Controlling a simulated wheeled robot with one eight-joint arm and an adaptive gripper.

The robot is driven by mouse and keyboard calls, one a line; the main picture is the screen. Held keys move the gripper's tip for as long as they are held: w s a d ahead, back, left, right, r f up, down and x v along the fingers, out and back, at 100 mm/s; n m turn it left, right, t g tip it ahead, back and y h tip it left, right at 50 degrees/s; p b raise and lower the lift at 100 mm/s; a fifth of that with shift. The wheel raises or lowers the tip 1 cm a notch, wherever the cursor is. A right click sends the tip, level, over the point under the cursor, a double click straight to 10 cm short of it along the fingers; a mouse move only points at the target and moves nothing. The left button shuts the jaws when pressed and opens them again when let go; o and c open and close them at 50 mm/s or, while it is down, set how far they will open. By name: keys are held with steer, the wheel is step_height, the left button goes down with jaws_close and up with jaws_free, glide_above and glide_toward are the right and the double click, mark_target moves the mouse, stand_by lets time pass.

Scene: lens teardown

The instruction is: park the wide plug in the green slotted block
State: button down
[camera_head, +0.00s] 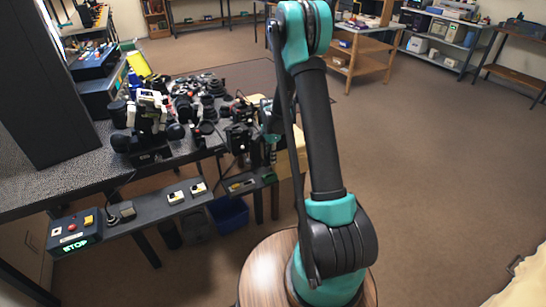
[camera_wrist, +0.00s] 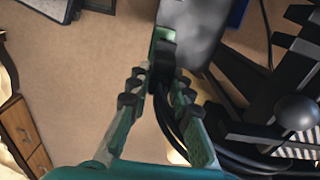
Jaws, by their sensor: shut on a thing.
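In the wrist view my gripper (camera_wrist: 158,86) is closed around a black plug (camera_wrist: 164,62), with dark cables trailing from it toward the lower right. A green block (camera_wrist: 158,36) shows just beyond the plug, and the plug overlaps its near edge. I cannot tell whether the plug is in the slot or only in front of it. In the head view a small green piece (camera_head: 269,178), probably the block, sits at the right end of the dark shelf below the bench. There my gripper is largely hidden behind my arm and dark equipment.
Cameras and lens parts (camera_head: 200,95) crowd the dark bench. A control box (camera_head: 72,228) lit STOP is on the lower shelf at left. A blue bin (camera_head: 229,212) stands beneath. In the wrist view dark equipment (camera_wrist: 290,110) is close on the right; open floor (camera_wrist: 75,85) lies left.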

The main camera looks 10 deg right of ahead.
steer(key=shift+f, duration=3)
steer(key=shift+a+f, duration=0.1)
steer(key=shift+f, duration=0.75)
stand_by(0.5)
steer(key=c, duration=1.3)
jaws_free()
step_height(320, 180, up, 12)
steer(key=shift+r, duration=0.1)
